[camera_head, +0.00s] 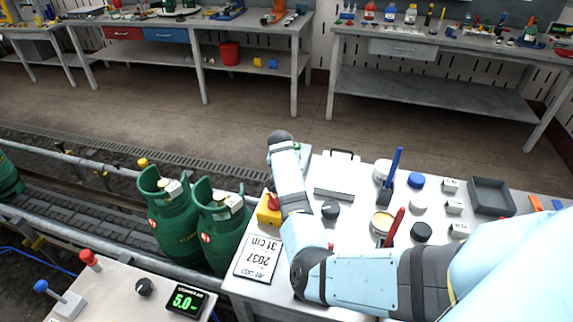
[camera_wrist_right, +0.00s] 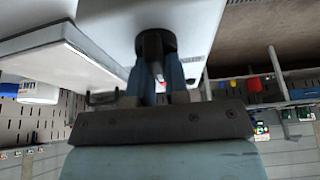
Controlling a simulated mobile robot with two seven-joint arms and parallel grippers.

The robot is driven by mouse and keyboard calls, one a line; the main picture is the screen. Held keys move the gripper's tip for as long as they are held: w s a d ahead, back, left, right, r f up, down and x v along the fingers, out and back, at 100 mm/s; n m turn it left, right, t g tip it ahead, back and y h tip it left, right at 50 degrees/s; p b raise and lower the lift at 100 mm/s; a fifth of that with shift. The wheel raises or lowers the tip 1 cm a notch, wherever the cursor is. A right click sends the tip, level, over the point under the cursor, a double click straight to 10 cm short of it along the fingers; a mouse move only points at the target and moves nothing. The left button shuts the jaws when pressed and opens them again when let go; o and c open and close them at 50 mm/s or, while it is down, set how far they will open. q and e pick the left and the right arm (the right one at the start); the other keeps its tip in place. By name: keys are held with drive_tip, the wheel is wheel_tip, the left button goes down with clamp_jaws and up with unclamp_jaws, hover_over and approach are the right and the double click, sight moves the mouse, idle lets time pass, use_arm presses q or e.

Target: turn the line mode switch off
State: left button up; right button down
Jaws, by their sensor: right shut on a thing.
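In the right wrist view, a round black rotary knob (camera_wrist_right: 155,42) stands out from a light grey panel face (camera_wrist_right: 110,22). My right gripper (camera_wrist_right: 158,78) is shut on the stem of this knob, with one blue finger on each side. My left gripper is not in view.
A yellow box with a red button (camera_head: 268,209), a black knob (camera_head: 330,210) and a sign (camera_head: 258,257) are near my forearm. Green gas cylinders (camera_head: 176,215) stand on the conveyor (camera_head: 75,198). A console (camera_head: 120,290) with levers and a display is at lower left.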

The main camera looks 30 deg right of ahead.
idle(0.4)
drive_tip(key=c, duration=1.1)
unclamp_jaws()
drive_tip(key=v, duration=1.3)
drive_tip(key=shift+s+a+r, duration=0.1)
drive_tip(key=shift+s+r, duration=0.05)
drive_tip(key=shift+r, duration=0.2)
